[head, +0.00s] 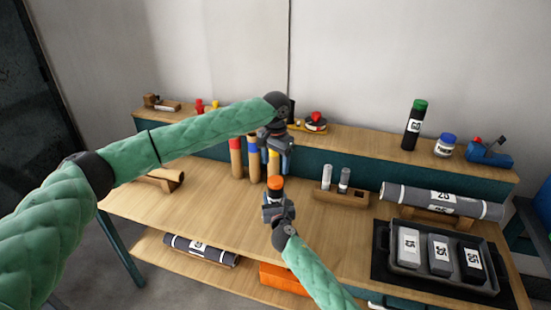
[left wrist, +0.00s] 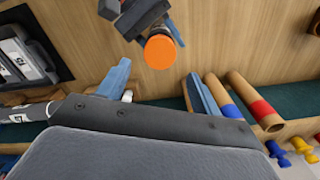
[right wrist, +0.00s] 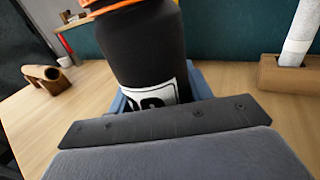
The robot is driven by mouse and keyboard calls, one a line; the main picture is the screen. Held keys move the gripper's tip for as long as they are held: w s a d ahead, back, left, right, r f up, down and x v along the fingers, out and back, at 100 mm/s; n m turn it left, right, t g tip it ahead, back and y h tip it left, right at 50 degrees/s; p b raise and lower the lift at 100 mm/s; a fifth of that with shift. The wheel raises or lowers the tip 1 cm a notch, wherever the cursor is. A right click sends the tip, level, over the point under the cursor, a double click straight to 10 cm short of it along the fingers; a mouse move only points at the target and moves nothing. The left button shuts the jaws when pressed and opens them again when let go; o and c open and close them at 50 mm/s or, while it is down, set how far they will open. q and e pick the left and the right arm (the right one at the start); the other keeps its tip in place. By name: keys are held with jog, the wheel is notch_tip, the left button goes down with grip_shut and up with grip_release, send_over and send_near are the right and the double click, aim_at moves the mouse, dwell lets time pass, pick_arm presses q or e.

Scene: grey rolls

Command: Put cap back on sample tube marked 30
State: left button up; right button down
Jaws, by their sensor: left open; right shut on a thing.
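A black tube (right wrist: 150,50) with a white label stands upright in my right gripper (head: 277,205). The label's number is partly hidden by the gripper. An orange cap (head: 275,183) sits at the tube's top. It shows as a full orange disc in the left wrist view (left wrist: 160,51) and is cut off at the top of the right wrist view. My right gripper is shut on the tube above the bench. My left gripper (head: 276,155) is open and empty, just above the orange cap and apart from it. Its blue fingers are spread in the left wrist view (left wrist: 160,88).
A green-capped tube marked 60 (head: 414,126) stands on the back shelf. Behind the grippers are wooden-looking rolls (head: 236,157). A wooden block (head: 341,196) holds two pale tubes. A dark tray (head: 403,264) with marked blocks lies at right. The bench's left side is mostly clear.

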aim_at(275, 180)
pick_arm(q)
jog(key=shift+f, duration=3.3)
jog(key=shift+c, duration=0.3)
jog(key=c, duration=0.9)
jog(key=shift+c, duration=0.2)
jog(key=o, duration=1.2)
jog(key=shift+c, duration=0.2)
jog(key=shift+r, duration=0.1)
notch_tip(275, 180, up, 12)
